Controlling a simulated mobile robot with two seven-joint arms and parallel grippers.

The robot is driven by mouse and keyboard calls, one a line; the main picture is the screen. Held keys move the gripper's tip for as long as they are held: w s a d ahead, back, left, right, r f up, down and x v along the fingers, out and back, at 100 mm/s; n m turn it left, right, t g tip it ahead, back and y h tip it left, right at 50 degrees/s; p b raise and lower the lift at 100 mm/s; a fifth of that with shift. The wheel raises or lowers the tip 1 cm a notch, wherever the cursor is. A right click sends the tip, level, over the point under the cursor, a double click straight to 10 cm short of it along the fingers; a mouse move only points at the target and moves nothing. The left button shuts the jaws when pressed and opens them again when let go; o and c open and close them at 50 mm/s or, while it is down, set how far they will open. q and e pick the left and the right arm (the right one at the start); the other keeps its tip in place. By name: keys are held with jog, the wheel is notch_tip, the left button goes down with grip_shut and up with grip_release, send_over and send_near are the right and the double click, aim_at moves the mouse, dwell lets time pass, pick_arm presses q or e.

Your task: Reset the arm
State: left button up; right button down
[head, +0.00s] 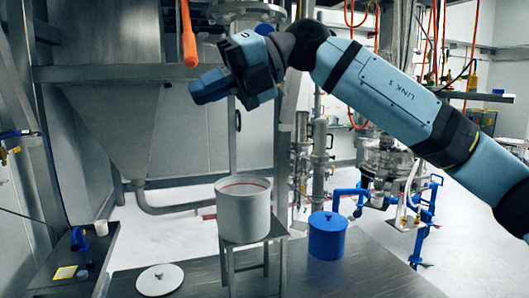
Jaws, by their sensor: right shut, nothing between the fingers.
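My right arm comes in from the right edge and reaches across the upper middle of the head view. Its gripper (210,86) points left and is shut and empty. It is raised in the air, above and apart from a light grey open pot (243,213) that stands on a small metal stand. My left gripper is not in view.
A round white lid (160,280) lies on the metal table left of the stand. A blue lidded container (327,236) stands right of the pot. A large steel hopper (125,125) hangs behind, with an orange handle (189,35) near my gripper.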

jog(key=w+d+f+m+t+y, duration=0.25)
jog(key=f+m+y, duration=0.4)
jog(key=f, duration=0.45)
jog(key=w+d+f+m+t+y, duration=0.2)
jog(key=w+f+m+t+y, duration=0.25)
jog(key=f+m, duration=0.4)
jog(key=s+d+f+m+t+h+p, duration=0.1)
jog(key=d+f+m+t+h, duration=0.4)
jog(key=f+m+t, duration=0.5)
jog(key=d+f+m+t+h, duration=0.5)
jog(key=f+m, duration=0.2)
jog(key=f, duration=0.6)
jog(key=s+d+f+m+g+h, duration=0.1)
jog(key=s+d+f+m+h, duration=0.1)
jog(key=s+d+f+h, duration=0.3)
jog(key=s+f+m+g+h, duration=0.1)
jog(key=s+f+m, duration=0.15)
jog(key=f, duration=0.55)
jog(key=s+d+f+m+g+h, duration=0.1)
jog(key=s+d+f+m+h, duration=0.1)
jog(key=s+d+f, duration=0.3)
jog(key=s+d+f+m+g+h, duration=0.2)
jog(key=s+d+f+g, duration=0.1)
jog(key=s+f, duration=0.9)
jog(key=shift+s+g+h+p, duration=0.4)
jog(key=shift+s+g, duration=0.35)
jog(key=shift+g, duration=0.05)
